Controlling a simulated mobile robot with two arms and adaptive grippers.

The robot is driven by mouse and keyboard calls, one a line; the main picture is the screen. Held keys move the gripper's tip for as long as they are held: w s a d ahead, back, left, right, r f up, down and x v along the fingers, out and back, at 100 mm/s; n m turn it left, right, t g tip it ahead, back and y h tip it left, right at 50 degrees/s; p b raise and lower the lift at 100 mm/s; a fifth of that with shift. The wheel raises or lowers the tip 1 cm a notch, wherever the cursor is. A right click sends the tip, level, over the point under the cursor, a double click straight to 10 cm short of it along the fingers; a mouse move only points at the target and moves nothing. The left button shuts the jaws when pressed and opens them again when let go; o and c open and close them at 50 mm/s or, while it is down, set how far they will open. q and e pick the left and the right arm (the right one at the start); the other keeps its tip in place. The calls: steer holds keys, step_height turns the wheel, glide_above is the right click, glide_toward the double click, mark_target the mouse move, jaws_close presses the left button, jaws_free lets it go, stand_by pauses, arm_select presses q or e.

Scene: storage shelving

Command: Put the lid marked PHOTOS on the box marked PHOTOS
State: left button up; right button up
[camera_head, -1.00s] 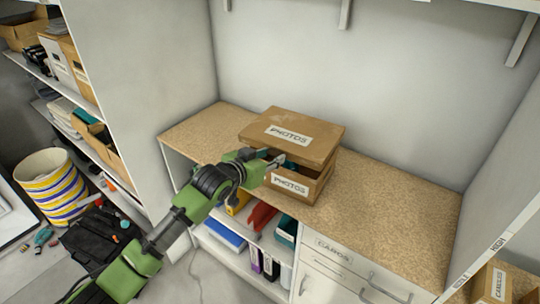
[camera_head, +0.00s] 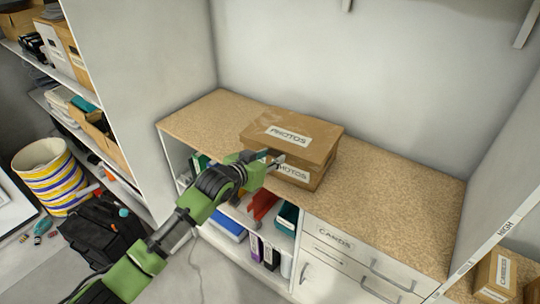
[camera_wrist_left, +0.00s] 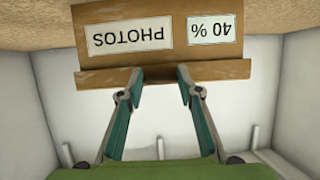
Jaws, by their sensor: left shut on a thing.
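The brown cardboard lid marked PHOTOS (camera_head: 300,133) lies level over the box marked PHOTOS (camera_head: 293,172), which stands on the cork-coloured worktop. My left gripper (camera_head: 274,158) is shut on the lid's near left edge. The left wrist view is upside down: the fingertips (camera_wrist_left: 158,79) meet the lid's rim (camera_wrist_left: 220,71), and the box front (camera_wrist_left: 182,36) shows PHOTOS and "40 %" labels. The rim is right against the box front with no clear gap, though I cannot tell if it is fully seated. My right gripper is not in view.
The worktop (camera_head: 385,200) is clear to the right of the box. Below it are an open shelf with binders and a drawer marked CARDS (camera_head: 335,246). A side shelf unit, a striped basket (camera_head: 52,178) and a black bag (camera_head: 100,235) stand at left.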

arm_select(q)
steer(key=shift+f, duration=0.35)
steer(key=o, duration=1.2)
steer(key=shift+s, duration=0.1)
steer(key=v, duration=1.2)
steer(key=shift+f, duration=0.15)
